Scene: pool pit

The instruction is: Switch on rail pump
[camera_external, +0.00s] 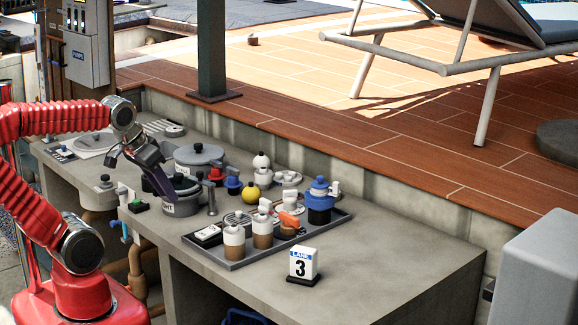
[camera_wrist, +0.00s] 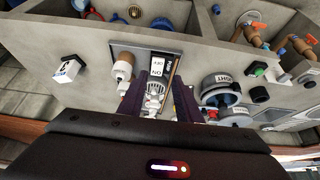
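My gripper (camera_external: 160,180) is over the left part of the counter, close to the dark grey pot (camera_external: 181,207) whose label ends in "GHT". In the wrist view my gripper's (camera_wrist: 160,98) two dark purple fingers stand apart with nothing clearly held. A white switch plate marked ON and OFF (camera_wrist: 158,71) lies in the tray beyond the fingertips. It seems to be the small white and black box (camera_external: 208,233) at the tray's left end. A grey box marked PUMPS (camera_external: 79,55) stands at the back left. I cannot tell which control is the rail pump's.
The grey tray (camera_external: 237,265) holds brown-and-white jars (camera_external: 234,243), a blue-topped jar (camera_external: 319,200) and an orange-handled item (camera_external: 289,219). A "LANE 3" block (camera_external: 303,264) stands in front. A green button (camera_external: 138,206) is left of the pot. The counter's right side is clear.

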